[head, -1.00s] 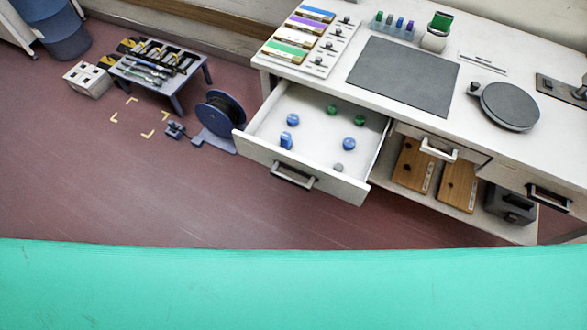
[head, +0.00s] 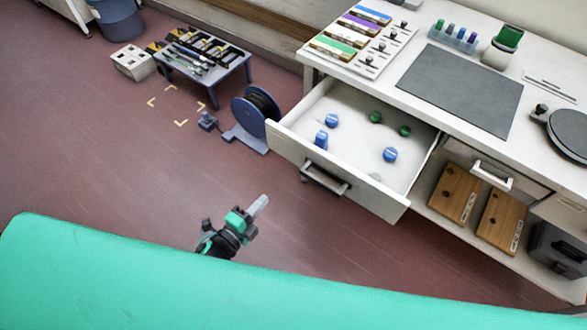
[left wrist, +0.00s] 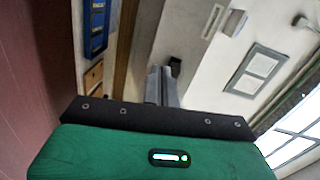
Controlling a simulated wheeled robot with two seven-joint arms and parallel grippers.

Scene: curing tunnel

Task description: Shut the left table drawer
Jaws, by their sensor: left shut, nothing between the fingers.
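The left table drawer (head: 390,205) is pulled well out from the white table in the head view. Its handle (head: 325,180) is on the front panel. Inside lie several blue and green knob-like pieces and a grey one partly hidden by the front panel. My left gripper (head: 260,204) is shut and empty, in front of the drawer and apart from it, to the lower left of the handle. The left wrist view shows its closed fingers (left wrist: 161,88) pointing away toward a wall. My right gripper is not in view.
A blue spool (head: 256,112) stands on the floor left of the drawer. Beyond it is a small tool table (head: 203,62). Wooden boards (head: 454,192) lie on the shelf right of the drawer. The floor before the drawer is clear apart from my arm.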

